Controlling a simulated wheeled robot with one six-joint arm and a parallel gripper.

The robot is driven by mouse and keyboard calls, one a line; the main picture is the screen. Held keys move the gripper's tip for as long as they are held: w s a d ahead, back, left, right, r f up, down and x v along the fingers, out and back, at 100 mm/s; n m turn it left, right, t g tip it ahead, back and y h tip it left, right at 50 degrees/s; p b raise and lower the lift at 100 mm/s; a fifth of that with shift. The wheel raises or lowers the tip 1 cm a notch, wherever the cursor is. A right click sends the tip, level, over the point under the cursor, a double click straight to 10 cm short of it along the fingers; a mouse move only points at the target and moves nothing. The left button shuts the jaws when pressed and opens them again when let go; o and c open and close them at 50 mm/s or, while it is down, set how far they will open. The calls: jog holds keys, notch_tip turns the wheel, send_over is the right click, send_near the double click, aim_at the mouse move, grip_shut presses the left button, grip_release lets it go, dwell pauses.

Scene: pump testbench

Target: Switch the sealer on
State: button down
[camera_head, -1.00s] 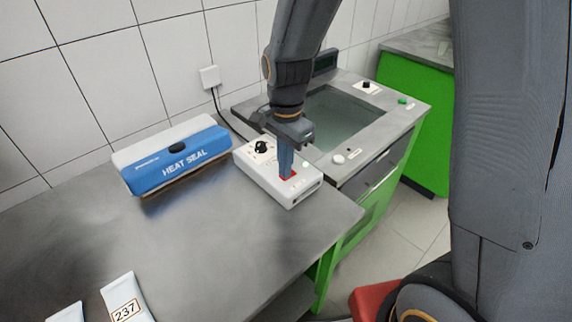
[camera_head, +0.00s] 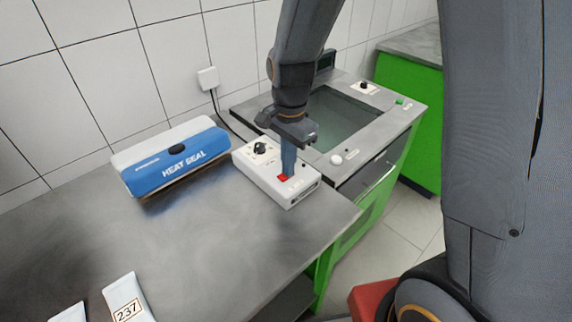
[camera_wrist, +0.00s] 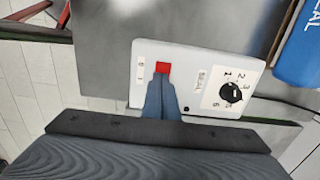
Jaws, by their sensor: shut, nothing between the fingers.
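The sealer's white control box (camera_head: 252,172) stands on the metal bench and also shows in the wrist view (camera_wrist: 145,55). Its red switch (camera_head: 282,178) is on top near the front end; the wrist view shows it too (camera_wrist: 162,67). My gripper (camera_head: 287,173) is shut and empty, pointing down with its fingertips at the switch, partly covering it. In the wrist view the fingertips (camera_wrist: 160,84) overlap the switch's edge; I cannot tell whether they press it. A small round lamp (camera_wrist: 186,108) on the box looks dark. The blue and white heat sealer (camera_head: 178,158) lies left of the box.
A black numbered knob (camera_wrist: 231,92) is on the box beside the switch. A black cable runs to a wall socket (camera_head: 208,77). A green-fronted unit with a glass-topped basin (camera_head: 345,118) stands to the right. Pouches, one marked 237 (camera_head: 128,298), lie at front left.

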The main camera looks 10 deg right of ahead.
jog(key=shift+r+p, duration=0.3)
jog(key=shift+p, duration=0.1)
notch_tip(320, 180, up, 4)
jog(key=p, duration=0.3)
jog(key=shift+f, duration=0.1)
notch_tip(320, 180, up, 10)
jog(key=b, duration=0.2)
jog(key=shift+w+d+f+b, duration=0.15)
jog(key=shift+f+b, duration=0.05)
jog(key=shift+b, duration=0.1)
jog(key=s+d+f+n+t+b, duration=0.1)
jog(key=s+d+f+n+b, duration=0.1)
jog(key=s+d+f+n, duration=0.7)
jog(key=shift+s+d+f+n+t, duration=0.3)
jog(key=shift+d+f+n, duration=0.25)
jog(key=shift+n, duration=0.55)
dwell(0.6)
